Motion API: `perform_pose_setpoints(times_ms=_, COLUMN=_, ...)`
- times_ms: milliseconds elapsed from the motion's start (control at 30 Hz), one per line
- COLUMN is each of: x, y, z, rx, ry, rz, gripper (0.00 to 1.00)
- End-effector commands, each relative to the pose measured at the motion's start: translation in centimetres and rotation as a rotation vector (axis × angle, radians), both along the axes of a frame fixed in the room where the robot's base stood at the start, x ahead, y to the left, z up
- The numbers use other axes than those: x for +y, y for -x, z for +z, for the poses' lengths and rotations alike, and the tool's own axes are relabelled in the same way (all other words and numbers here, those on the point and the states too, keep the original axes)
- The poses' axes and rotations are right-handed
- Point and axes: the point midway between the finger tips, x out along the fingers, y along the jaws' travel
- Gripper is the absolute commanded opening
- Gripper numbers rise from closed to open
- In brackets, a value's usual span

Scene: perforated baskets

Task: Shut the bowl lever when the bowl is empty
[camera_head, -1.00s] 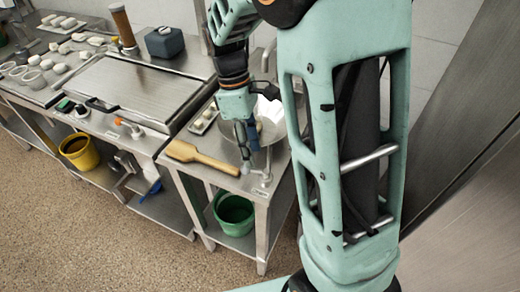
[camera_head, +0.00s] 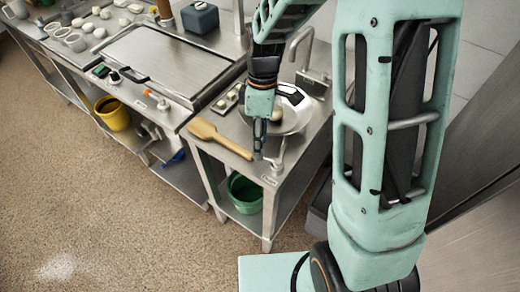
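The shiny metal bowl (camera_head: 298,118) sits at the back of the right steel table, partly hidden by my arm. A round beige thing (camera_head: 276,117) shows at its left inside edge, and a dark patch lies farther back; I cannot tell whether that patch is a reflection. A small metal lever or valve (camera_head: 277,162) stands at the table's front corner above a white label. My gripper (camera_head: 259,147) points down just left of it, close by; contact cannot be made out. Its fingers look narrow and edge-on, so their opening cannot be told.
A wooden paddle (camera_head: 216,137) lies left of my gripper. A faucet (camera_head: 303,48) rises behind the bowl. A green bucket (camera_head: 245,192) stands on the shelf below. A flat steel griddle (camera_head: 172,64) is to the left. The floor in front is clear.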

Motion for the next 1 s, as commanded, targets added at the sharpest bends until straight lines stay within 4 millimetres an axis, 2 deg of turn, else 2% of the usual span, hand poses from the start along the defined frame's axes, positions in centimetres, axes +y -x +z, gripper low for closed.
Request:
perform_pose_setpoints(times_ms=33, x=0.0, y=0.3, z=-0.9, rx=0.004, ry=0.001, rz=0.0, gripper=0.38)
perform_pose_setpoints(times_ms=200, x=0.1, y=0.6, z=-2.9, rx=0.002, ry=0.001, rz=0.0, gripper=0.38)
perform_pose_setpoints(times_ms=600, x=0.1, y=0.7, z=-3.6, rx=-0.001, ry=0.0, rz=-0.001, gripper=0.38)
perform_pose_setpoints(times_ms=933, x=0.1, y=0.7, z=-3.6, rx=-0.001, ry=0.0, rz=-0.001, gripper=0.02)
perform_pose_setpoints(times_ms=1000, x=0.1, y=0.7, z=-3.6, rx=-0.001, ry=0.0, rz=-0.001, gripper=0.0)
